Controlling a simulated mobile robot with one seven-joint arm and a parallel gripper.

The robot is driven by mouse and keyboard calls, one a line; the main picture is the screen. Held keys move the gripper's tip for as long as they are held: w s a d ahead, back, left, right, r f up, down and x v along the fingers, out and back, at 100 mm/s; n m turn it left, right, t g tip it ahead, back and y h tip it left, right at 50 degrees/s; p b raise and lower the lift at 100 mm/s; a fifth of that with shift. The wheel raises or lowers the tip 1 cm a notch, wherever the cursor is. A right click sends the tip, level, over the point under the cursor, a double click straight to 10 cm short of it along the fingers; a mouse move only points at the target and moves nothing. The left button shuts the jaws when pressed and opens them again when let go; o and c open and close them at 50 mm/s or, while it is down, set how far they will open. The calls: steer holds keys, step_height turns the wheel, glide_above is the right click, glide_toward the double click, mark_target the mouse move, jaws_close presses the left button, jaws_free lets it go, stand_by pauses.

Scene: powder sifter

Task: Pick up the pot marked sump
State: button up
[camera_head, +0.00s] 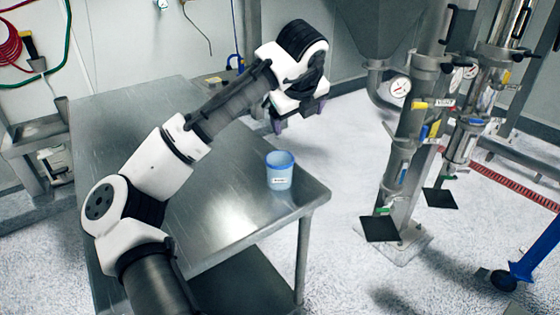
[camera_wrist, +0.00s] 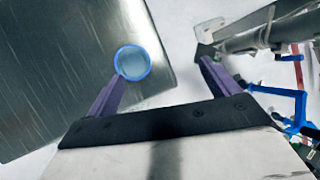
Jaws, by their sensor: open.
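A light blue pot (camera_head: 280,172) with a darker blue rim stands upright on the steel table near its right corner. A small white label shows on its front, but its writing is too small to read. In the wrist view the pot (camera_wrist: 132,63) is seen from above, near the tip of the left finger, and looks empty. My gripper (camera_head: 300,116) is above the table's far right edge, higher than the pot and apart from it. In the wrist view its purple fingers (camera_wrist: 160,80) are spread wide with nothing between them.
The steel table (camera_head: 222,205) is otherwise bare around the pot. To the right stand steel pipework with gauges (camera_head: 398,88) and coloured valve handles, with black plates (camera_head: 380,228) low down. Open floor lies between table and pipework.

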steer(key=s+a+f+m+g+y, duration=0.1)
steer(key=a+f+g+y, duration=0.1)
steer(key=a+f, duration=0.15)
steer(key=p, duration=0.1)
glide_toward(278, 164)
steer(key=a+f, duration=0.1)
steer(key=shift+s+d+f+p+x, duration=0.1)
steer(key=shift+s+p+x, duration=0.15)
steer(key=shift+x, duration=0.8)
steer(key=shift+s+d+f+p+x, duration=0.1)
steer(key=shift+p+x, duration=0.25)
steer(key=shift+x, duration=0.7)
steer(key=shift+s+d+f+p+x, duration=0.1)
steer(key=shift+s+p+x, duration=0.15)
steer(key=shift+x, duration=0.8)
steer(key=shift+c, duration=0.5)
steer(key=shift+r, duration=0.1)
steer(key=c, duration=1)
